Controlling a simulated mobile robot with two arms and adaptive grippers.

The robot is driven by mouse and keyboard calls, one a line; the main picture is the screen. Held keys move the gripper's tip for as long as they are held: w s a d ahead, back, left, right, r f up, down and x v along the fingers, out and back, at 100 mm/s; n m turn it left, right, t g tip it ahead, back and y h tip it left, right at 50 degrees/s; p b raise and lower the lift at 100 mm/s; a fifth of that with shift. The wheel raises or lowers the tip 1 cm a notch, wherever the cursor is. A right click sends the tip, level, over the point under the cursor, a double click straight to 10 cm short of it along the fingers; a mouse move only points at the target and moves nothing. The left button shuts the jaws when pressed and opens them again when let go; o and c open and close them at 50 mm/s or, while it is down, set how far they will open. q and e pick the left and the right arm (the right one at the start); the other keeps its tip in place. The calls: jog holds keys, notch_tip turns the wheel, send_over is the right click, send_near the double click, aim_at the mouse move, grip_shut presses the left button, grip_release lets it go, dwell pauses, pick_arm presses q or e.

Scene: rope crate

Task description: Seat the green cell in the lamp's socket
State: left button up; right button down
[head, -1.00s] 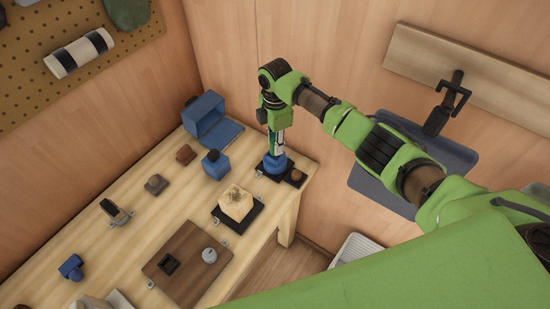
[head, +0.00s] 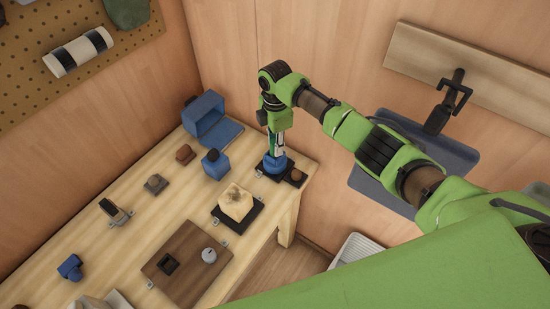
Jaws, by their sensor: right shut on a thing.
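The lamp's blue round base (head: 275,164) stands on a dark plate at the far right corner of the table. My right gripper (head: 277,142) points down right above it and is shut on the green cell (head: 280,151). Only a small green and white part of the cell shows between the fingers and the blue base. The cell looks upright, and its lower end is at or inside the top of the base. The socket opening is hidden, so I cannot tell how deep the cell sits. My left gripper is not in view.
A dark round piece (head: 297,175) sits beside the lamp on the plate. A pale block on a black pad (head: 256,214) stands nearer. A blue open box (head: 205,121) and a blue block (head: 215,165) are to the left. A brown board (head: 183,284) lies in front.

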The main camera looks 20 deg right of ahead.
jog(key=shift+f+b, duration=0.45)
jog(key=shift+f, duration=0.35)
dwell(0.5)
jog(key=c, duration=1.7)
grip_release()
notch_tip(320, 180, up, 12)
